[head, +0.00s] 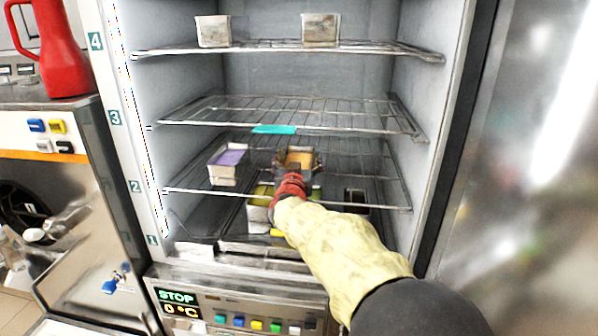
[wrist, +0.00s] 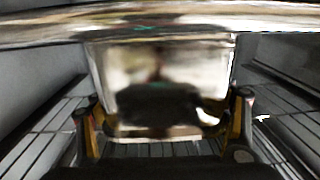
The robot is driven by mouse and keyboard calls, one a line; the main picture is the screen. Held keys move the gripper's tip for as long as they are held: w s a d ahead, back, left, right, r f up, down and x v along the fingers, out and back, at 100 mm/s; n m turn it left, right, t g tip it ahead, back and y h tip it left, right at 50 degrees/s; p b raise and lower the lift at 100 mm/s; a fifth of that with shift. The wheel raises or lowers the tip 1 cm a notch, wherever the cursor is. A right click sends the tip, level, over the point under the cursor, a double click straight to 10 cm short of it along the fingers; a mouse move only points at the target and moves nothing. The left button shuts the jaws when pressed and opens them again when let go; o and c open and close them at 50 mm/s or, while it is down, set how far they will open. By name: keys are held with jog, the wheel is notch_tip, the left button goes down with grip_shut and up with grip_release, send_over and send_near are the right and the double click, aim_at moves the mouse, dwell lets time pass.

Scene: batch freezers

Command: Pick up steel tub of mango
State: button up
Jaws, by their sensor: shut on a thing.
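The steel tub of mango (head: 300,155), with an orange-yellow top, is at the second shelf level inside the open freezer. In the wrist view, its shiny steel wall (wrist: 160,60) fills the middle. My gripper (head: 296,166) is shut on the tub, with a finger on each side of it in the wrist view (wrist: 165,112). I cannot tell whether the tub rests on the shelf or is just clear of it. My gripper and arm hide part of its front.
A steel tub with a purple top (head: 228,161) stands left on the same level. Below are a tub with a yellow-green top (head: 259,212) and a dark one (head: 355,198). Two tubs (head: 213,32) (head: 320,31) stand on the top shelf. The third shelf (head: 340,117) is close above, with a teal piece (head: 275,129).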

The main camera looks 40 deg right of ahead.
jog(key=c, duration=0.8)
jog(key=shift+r, duration=0.1)
jog(key=shift+c, duration=1.4)
